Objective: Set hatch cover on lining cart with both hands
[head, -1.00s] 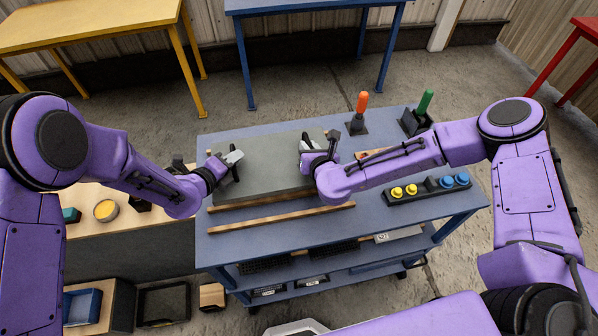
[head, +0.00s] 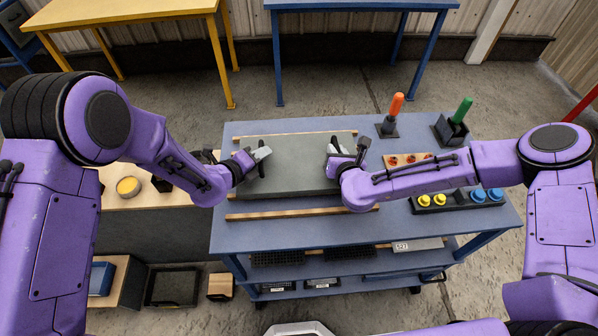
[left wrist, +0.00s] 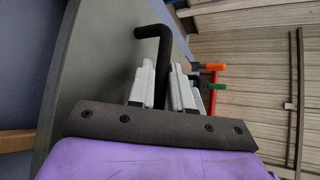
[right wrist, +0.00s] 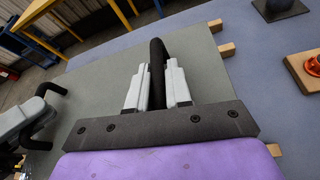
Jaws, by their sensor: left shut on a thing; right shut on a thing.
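The hatch cover (head: 290,178) is a flat grey panel with two black bar handles. It lies level over the wooden strips on the blue lining cart (head: 300,232); I cannot tell if it touches every strip. My left gripper (head: 260,158) is shut on the left handle (left wrist: 152,32), which rises between its pale fingers in the left wrist view. My right gripper (head: 338,150) is shut on the right handle (right wrist: 157,52). The handles' lower parts are mostly hidden by the fingers.
Wooden strips (head: 300,213) show behind and in front of the cover. On the cart's right stand an orange-handled tool (head: 396,105), a green-handled tool (head: 463,110) and a tray of yellow and blue knobs (head: 458,200). A wooden bench (head: 125,203) adjoins at left.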

